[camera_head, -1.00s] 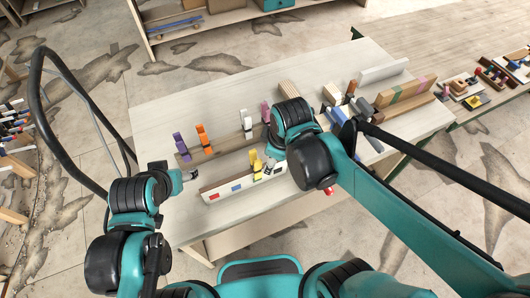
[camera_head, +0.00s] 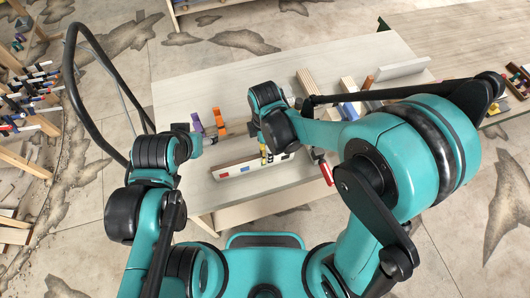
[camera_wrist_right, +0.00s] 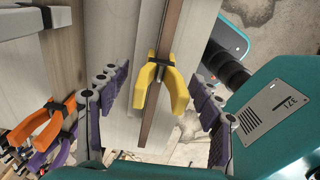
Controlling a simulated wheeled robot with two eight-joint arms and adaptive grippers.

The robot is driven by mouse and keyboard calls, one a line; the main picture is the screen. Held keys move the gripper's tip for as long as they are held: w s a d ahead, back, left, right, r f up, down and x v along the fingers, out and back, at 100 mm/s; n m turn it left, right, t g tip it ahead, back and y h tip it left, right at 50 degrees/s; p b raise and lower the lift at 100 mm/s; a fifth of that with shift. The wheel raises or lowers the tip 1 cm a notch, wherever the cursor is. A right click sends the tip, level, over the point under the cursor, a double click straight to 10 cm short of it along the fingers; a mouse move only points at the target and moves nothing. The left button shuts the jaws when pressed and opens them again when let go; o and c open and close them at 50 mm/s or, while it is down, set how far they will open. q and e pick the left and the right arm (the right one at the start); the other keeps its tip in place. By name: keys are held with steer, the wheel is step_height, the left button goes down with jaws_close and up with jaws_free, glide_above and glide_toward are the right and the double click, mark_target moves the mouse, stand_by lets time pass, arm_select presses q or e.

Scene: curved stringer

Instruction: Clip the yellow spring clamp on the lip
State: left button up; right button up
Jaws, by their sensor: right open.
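The yellow spring clamp (camera_wrist_right: 160,85) shows in the right wrist view astride a thin brown strip (camera_wrist_right: 167,35), probably the lip. I cannot tell whether its jaws grip the strip. My right gripper (camera_wrist_right: 161,76) is open, with one grey-purple finger on each side of the clamp and gaps between. In the head view the clamp (camera_head: 264,155) is a small yellow patch, partly hidden by my right wrist. It is by the white-faced rail (camera_head: 236,169) with coloured marks.
Orange (camera_head: 219,121) and purple (camera_head: 197,123) clamps stand left of my right wrist; they also show in the wrist view. Wood blocks (camera_head: 307,82) and a white bar (camera_head: 402,69) lie farther right. A red-handled clamp (camera_head: 325,171) is at the front edge. The table's back left is clear.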

steer(key=shift+f, duration=0.75)
jaws_close()
